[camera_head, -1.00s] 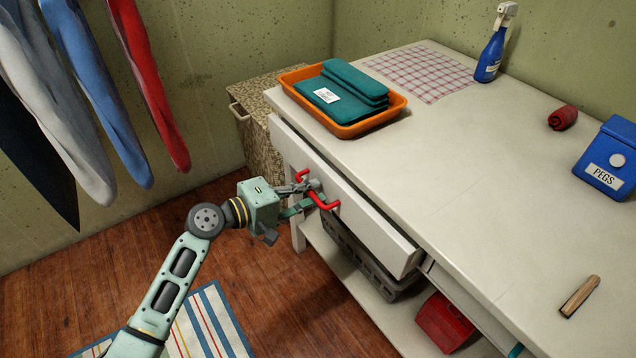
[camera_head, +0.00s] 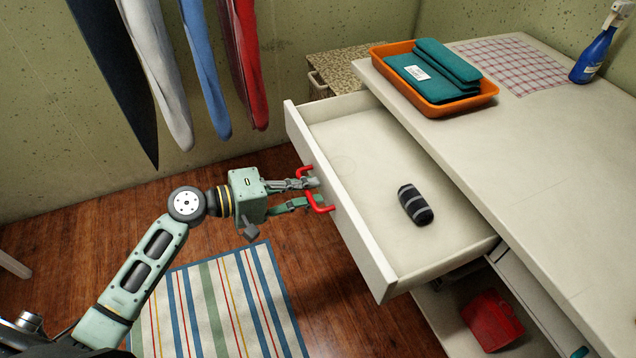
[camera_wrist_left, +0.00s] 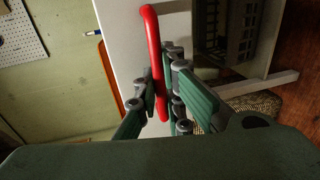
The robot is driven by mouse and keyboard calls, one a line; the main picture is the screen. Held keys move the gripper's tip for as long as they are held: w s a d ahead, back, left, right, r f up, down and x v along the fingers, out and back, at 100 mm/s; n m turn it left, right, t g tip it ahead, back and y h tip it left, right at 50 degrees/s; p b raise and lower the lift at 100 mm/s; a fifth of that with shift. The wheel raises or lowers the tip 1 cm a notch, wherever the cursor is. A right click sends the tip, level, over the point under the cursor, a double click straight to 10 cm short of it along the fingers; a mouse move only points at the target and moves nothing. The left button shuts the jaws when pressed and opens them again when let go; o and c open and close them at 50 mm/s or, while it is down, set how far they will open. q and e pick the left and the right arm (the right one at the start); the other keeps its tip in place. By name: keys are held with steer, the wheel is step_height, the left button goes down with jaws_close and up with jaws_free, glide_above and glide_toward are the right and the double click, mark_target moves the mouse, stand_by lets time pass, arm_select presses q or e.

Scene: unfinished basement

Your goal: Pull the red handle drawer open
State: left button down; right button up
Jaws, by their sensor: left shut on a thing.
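The drawer (camera_head: 352,222) with the red handle stands well out from the white table, its inside in plain view. A dark grey rolled item with pale bands (camera_head: 415,204) lies in it. The red handle (camera_head: 318,204) is on the drawer front. My left gripper (camera_head: 311,192) is shut on the red handle, with its fingers on either side of the bar. In the left wrist view the red handle (camera_wrist_left: 153,50) runs between the fingers (camera_wrist_left: 160,95). My right gripper is not in view.
An orange tray (camera_head: 440,109) with folded teal cloths stands on the white table (camera_head: 540,175). A blue spray bottle (camera_head: 594,52) is at the back right. A red box (camera_head: 492,320) sits on the lower shelf. Clothes hang at the left above a striped rug (camera_head: 215,305).

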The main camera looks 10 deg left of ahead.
arm_select(q)
steer(key=shift+s+a, duration=0.1)
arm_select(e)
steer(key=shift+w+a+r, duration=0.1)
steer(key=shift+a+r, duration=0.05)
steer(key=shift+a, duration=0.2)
arm_select(q)
steer(key=c, duration=2.2)
jaws_free()
steer(key=shift+o, duration=0.4)
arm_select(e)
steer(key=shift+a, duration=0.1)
arm_select(q)
steer(key=v, duration=1.2)
